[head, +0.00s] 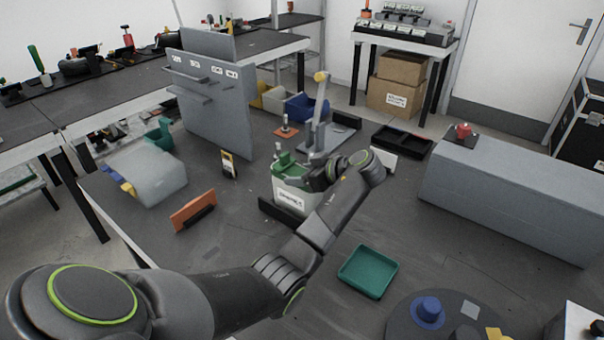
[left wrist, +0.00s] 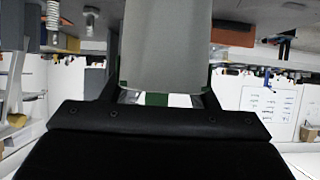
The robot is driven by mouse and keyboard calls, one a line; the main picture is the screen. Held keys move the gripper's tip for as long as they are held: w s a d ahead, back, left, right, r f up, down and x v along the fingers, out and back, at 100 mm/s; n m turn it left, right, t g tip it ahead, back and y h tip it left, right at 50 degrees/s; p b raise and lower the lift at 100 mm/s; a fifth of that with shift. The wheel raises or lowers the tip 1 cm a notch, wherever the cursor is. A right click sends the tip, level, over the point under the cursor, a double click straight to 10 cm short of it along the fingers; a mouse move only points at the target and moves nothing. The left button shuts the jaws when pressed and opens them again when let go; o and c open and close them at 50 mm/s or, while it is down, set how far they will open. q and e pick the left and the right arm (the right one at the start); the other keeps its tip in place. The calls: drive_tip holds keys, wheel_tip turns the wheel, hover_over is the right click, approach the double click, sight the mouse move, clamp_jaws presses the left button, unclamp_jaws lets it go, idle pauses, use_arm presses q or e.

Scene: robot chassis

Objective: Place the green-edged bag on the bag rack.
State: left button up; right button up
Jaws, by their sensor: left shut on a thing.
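The green-edged bag (head: 290,196) is a pale bag with a label on its front and green along its top, near the middle of the table in the head view. My left gripper (head: 311,177) is shut on its green upper edge. In the left wrist view the bag (left wrist: 166,45) is a broad pale panel between the fingers, with green at its corners. A grey upright post with a yellow top (head: 319,112) stands just behind the bag on a flat base; it may be the bag rack, but I cannot tell. The bag's underside is hidden. My right gripper is out of view.
A low black holder (head: 277,212) is at the bag's foot. An orange panel (head: 191,211) stands to the left and a teal tray (head: 368,271) lies in front. A tall grey panel (head: 215,105) stands behind left; a grey block (head: 510,195) is at right.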

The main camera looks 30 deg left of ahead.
use_arm(q)
drive_tip(key=shift+f, duration=0.15)
drive_tip(key=o, duration=1.4)
drive_tip(key=shift+d+r, duration=0.1)
drive_tip(key=shift+r, duration=0.2)
drive_tip(key=b+v, duration=0.1)
drive_tip(key=v, duration=1)
drive_tip(key=shift+s+d+r+b, duration=0.1)
drive_tip(key=shift+d+r+b, duration=0.05)
drive_tip(key=shift+d+b, duration=0.2)
